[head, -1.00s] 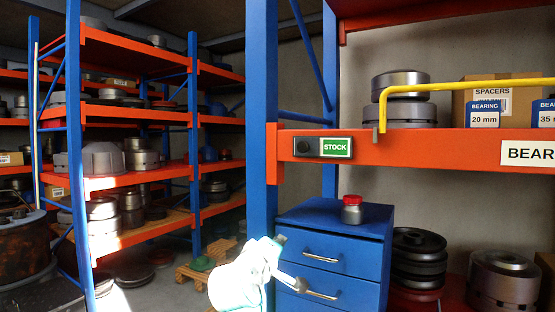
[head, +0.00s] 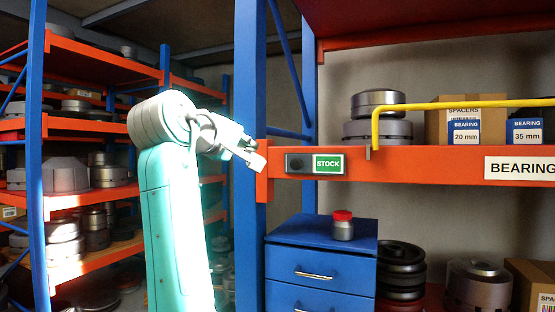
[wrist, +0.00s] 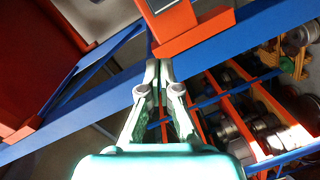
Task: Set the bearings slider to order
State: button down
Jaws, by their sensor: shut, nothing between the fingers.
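The bearings slider (head: 300,163) is a dark plate on the front of the orange shelf beam, near its left end. A black knob sits at its left, and a green STOCK sign (head: 328,164) shows at its right. My gripper (head: 257,163) is shut and empty, just left of the slider, by the beam's end and the blue post. In the wrist view the shut fingertips (wrist: 158,66) point at the orange beam end, close to it; I cannot tell if they touch. Part of a dark plate (wrist: 160,4) shows at that view's top edge.
A yellow rail (head: 460,104) stands out in front of the shelf, right of the slider. Boxes marked bearing 20 mm (head: 466,131) and 35 mm (head: 524,131) stand behind it. Below, a blue drawer cabinet (head: 320,262) carries a red-lidded jar (head: 343,226).

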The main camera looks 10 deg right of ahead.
dwell(0.3)
send_near(289, 160)
jog(key=w, duration=0.1)
jog(key=w+d, duration=0.1)
jog(key=w, duration=0.2)
jog(key=shift+w+d+r, duration=0.2)
jog(key=shift+w+d, duration=0.05)
jog(key=shift+d, duration=0.05)
jog(key=shift+s+d+f, duration=0.35)
jog(key=shift+d+f, duration=0.05)
jog(key=shift+d, duration=0.3)
jog(key=shift+s+d, duration=0.1)
jog(key=shift+d, duration=0.05)
jog(key=s+d, duration=0.1)
jog(key=d, duration=0.1)
jog(key=s+d, duration=0.3)
jog(key=d, duration=0.1)
jog(key=shift+s+d, duration=0.1)
jog(key=shift+s, duration=0.2)
